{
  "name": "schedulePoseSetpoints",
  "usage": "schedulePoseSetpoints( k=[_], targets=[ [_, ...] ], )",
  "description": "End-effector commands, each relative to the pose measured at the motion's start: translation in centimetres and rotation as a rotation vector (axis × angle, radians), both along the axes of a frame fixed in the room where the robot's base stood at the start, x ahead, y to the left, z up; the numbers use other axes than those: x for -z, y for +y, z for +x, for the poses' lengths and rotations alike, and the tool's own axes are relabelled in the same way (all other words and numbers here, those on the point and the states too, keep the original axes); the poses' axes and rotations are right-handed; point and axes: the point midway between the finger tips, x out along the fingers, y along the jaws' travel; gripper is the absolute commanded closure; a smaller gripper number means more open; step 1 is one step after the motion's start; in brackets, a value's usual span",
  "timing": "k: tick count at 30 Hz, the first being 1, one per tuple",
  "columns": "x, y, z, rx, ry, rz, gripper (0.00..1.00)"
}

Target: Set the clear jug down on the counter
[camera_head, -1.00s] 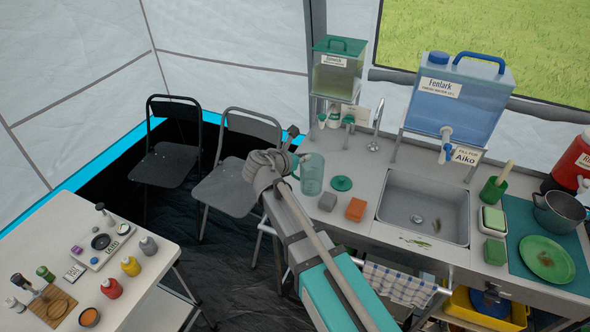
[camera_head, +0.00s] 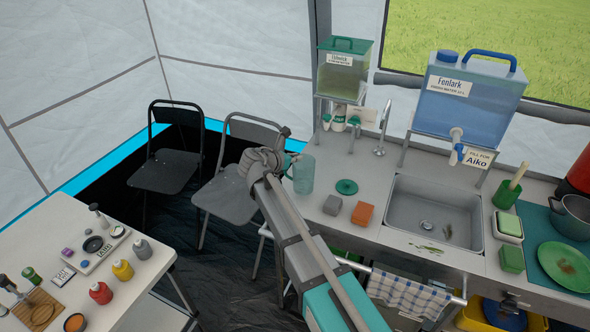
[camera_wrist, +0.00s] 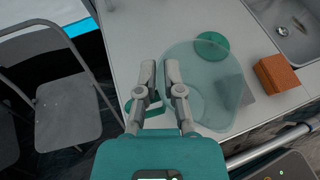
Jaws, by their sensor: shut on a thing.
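The clear jug (camera_head: 303,176) is a see-through, bluish-green vessel, upright at the left end of the grey counter (camera_head: 330,230). My gripper (camera_head: 287,164) is at the jug's left side and is shut on it, seemingly at its handle. In the wrist view, the jug (camera_wrist: 222,95) spreads just right of my gripper's fingers (camera_wrist: 161,75), and the counter shows through it. I cannot tell whether its base touches the counter. The fingers' exact contact is hard to make out.
Right of the jug lie a green lid (camera_head: 346,187), a grey block (camera_head: 332,205) and an orange block (camera_head: 362,214). The sink (camera_head: 433,215) is farther right. A tap (camera_head: 381,140) and green-lidded dispenser (camera_head: 345,72) stand behind. A folding chair (camera_head: 236,190) is left.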

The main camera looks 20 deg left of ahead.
Motion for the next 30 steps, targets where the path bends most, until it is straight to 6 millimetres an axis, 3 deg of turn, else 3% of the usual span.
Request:
schedulePoseSetpoints(
  k=[11, 30],
  targets=[
    [0.1, 0.0, 0.1, 0.0, -0.001, 0.0, 1.0],
    [4.0, 0.5, 0.7, 0.001, -0.001, -0.001, 1.0]
  ],
)
